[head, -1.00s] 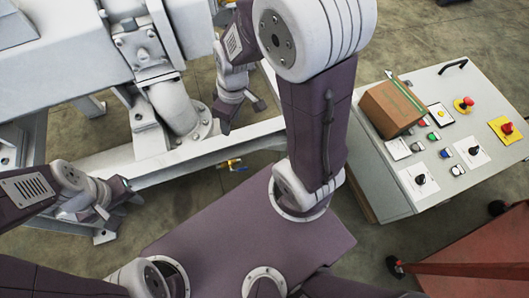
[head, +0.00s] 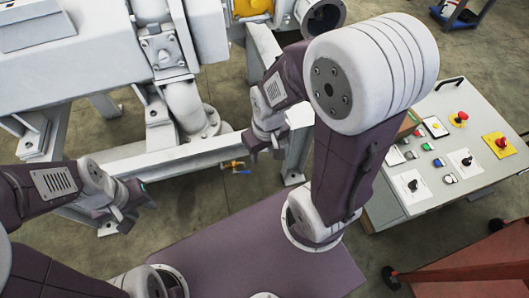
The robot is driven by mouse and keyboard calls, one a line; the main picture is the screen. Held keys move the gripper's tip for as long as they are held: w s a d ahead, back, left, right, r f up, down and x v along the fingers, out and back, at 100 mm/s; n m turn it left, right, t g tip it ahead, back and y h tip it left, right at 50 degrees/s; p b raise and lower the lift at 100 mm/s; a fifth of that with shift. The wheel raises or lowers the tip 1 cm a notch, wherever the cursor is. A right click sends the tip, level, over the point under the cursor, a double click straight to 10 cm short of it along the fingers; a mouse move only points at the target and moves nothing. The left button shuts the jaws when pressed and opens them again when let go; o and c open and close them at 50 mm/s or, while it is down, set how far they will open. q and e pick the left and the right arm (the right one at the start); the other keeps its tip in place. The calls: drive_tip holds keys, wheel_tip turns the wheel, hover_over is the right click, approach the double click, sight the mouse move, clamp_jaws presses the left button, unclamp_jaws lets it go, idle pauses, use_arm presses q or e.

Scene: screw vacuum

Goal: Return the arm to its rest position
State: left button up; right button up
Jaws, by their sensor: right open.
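My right arm (head: 345,165) is folded up on the right side of the purple base plate (head: 260,245), its big white joint toward the camera. My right gripper (head: 264,149) hangs from it in front of the white machine frame (head: 180,157), open, with nothing seen between its fingers. My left arm (head: 45,192) comes in from the left edge. My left gripper (head: 130,207) is over the floor near the machine's lower left, with nothing seen in it. Its fingers overlap in this view, so I cannot tell how wide they are.
A control console (head: 440,150) with buttons and knobs stands at right. A brown box (head: 407,127) on it is mostly hidden behind my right arm. A yellow-handled valve (head: 233,165) sits by the frame. A red structure (head: 470,262) is at lower right.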

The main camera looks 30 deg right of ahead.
use_arm(q)
wheel_tip(320, 180, up, 38)
drive_tip(key=p, duration=3.8)
use_arm(e)
wheel_tip(320, 180, up, 38)
drive_tip(key=shift+m, duration=0.4)
drive_tip(key=shift+s+d, duration=0.1)
drive_tip(key=shift+s, duration=0.05)
